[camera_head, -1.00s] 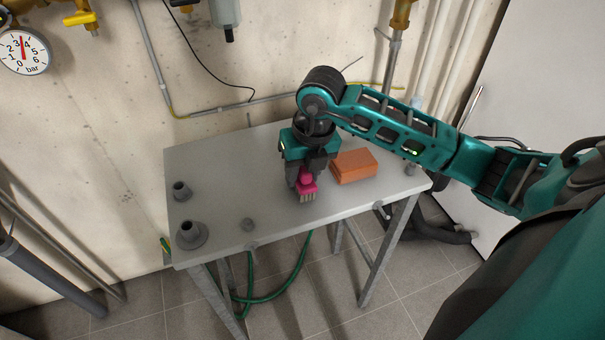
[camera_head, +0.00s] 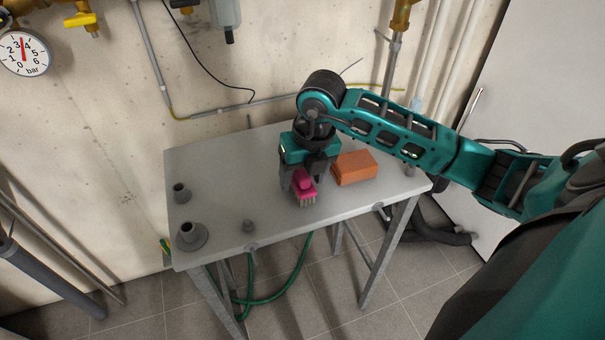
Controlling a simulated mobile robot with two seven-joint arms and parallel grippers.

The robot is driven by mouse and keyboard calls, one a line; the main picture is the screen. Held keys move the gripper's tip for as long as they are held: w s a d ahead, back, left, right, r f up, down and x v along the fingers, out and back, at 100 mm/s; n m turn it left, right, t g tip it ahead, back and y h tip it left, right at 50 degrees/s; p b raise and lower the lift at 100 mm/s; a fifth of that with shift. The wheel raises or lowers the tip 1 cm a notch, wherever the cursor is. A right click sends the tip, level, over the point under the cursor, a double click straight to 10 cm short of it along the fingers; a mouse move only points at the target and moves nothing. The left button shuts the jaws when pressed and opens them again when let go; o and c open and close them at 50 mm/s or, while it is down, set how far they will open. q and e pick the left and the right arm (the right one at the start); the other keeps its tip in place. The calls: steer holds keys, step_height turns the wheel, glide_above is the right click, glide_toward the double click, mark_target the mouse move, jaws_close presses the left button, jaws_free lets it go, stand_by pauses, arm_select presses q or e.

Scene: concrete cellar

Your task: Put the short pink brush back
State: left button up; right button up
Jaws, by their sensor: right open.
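The short pink brush (camera_head: 305,187) is on the grey table (camera_head: 225,170), near the middle of its top, with its pale bristles facing down and toward the front. My right gripper (camera_head: 302,185) is right above and around the brush, pointing down. Its jaws are open, with a dark finger on each side of the brush. The gripper's body partly hides the back of the brush. My left gripper is not in view.
An orange brick-like block (camera_head: 355,167) lies on the table just right of the gripper. Grey hollow fittings stand at the left, one small (camera_head: 181,193) and one larger (camera_head: 191,236). A small grey knob (camera_head: 249,226) is at the front edge. The table's left middle is clear.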

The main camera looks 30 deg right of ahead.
step_height(320, 180, up, 12)
steer(key=s+p, duration=0.1)
steer(key=s, duration=0.1)
steer(key=shift+d+f, duration=0.2)
steer(key=shift+d, duration=0.15)
